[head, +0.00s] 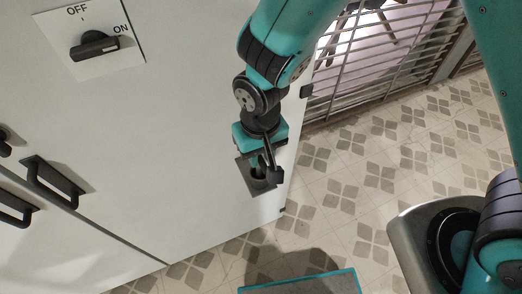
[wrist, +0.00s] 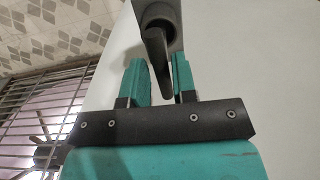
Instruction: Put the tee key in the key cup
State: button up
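My gripper (head: 262,158) is low on the right side of the white cabinet, in front of a dark square plate (head: 243,172) with a dark round fitting (head: 259,183). In the wrist view the two teal fingers of my gripper (wrist: 160,78) stand apart. A black tapering handle (wrist: 157,48) reaches down between them from a rounded head against a grey plate (wrist: 172,8). I cannot tell whether the fingers touch it. I cannot make out with certainty a separate tee key or a key cup in either view.
The white cabinet (head: 160,150) carries an OFF/ON rotary switch (head: 95,45) and black pull handles (head: 52,180). A metal grille (head: 375,75) stands at the upper right. The patterned tile floor (head: 345,200) is open beside the cabinet. A teal-edged panel (head: 300,284) is at the bottom.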

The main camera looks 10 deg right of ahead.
jog(key=shift+o, duration=0.9)
jog(key=shift+r, duration=0.1)
notch_tip(320, 180, up, 11)
jog(key=s+d+r+n+y, duration=0.4)
jog(key=s+d+r, duration=0.6)
jog(key=shift+b, duration=0.45)
jog(key=shift+a, duration=0.1)
